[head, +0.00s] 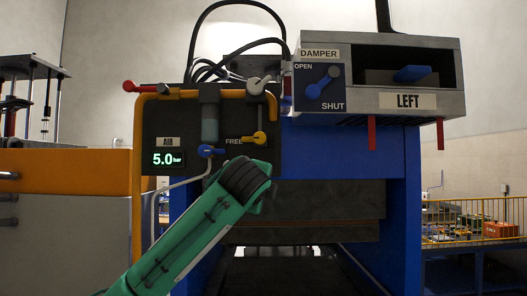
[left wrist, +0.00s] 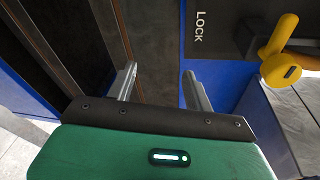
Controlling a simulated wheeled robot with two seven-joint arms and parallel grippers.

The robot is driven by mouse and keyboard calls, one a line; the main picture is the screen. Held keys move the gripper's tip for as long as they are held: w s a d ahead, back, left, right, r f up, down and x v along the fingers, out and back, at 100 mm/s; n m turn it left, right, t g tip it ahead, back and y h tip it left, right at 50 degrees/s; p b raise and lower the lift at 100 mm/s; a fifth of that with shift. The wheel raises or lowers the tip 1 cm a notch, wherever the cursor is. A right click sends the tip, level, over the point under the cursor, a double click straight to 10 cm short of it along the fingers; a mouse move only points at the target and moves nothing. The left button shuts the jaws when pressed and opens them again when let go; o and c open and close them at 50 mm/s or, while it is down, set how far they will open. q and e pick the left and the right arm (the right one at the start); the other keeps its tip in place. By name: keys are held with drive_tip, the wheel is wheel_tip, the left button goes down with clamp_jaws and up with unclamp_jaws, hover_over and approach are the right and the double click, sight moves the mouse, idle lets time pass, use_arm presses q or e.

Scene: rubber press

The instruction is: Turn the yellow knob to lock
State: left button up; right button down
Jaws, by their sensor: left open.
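The yellow knob (head: 260,137) is on the dark control panel, just right of the FREE label (head: 234,142). In the left wrist view the yellow knob (left wrist: 284,66) is at the upper right, with the LOCK label (left wrist: 200,26) to its left. My left arm reaches up from the lower left in the head view, and its end is below the knob. The fingers are hidden there. In the left wrist view my left gripper (left wrist: 161,80) is open and empty, its two fingers apart. The knob is outside the fingers, to their right and not touched. My right gripper is not in view.
The panel also holds a blue knob (head: 206,151), a red lever (head: 130,86) and a pressure display (head: 168,159). A yellow pipe (head: 138,210) runs down the panel's left side. The damper box (head: 390,50) with a blue lever (head: 323,82) is at upper right.

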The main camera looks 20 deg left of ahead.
use_arm(q)
drive_tip(key=m+t+y, duration=0.1)
drive_tip(key=m+t, duration=0.1)
approach(259, 137)
drive_tip(key=s, duration=0.3)
drive_tip(key=w+p, duration=0.2)
drive_tip(key=w, duration=0.2)
drive_tip(key=w+a+p, duration=0.1)
drive_tip(key=w+p, duration=0.2)
drive_tip(key=w, duration=0.1)
drive_tip(key=w+p, duration=0.3)
drive_tip(key=w, duration=0.1)
drive_tip(key=shift+w+a, duration=0.35)
drive_tip(key=shift+w+a+f, duration=0.1)
drive_tip(key=shift+w, duration=0.55)
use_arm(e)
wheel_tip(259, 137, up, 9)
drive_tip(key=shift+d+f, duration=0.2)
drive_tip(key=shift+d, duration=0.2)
use_arm(q)
drive_tip(key=c, duration=1)
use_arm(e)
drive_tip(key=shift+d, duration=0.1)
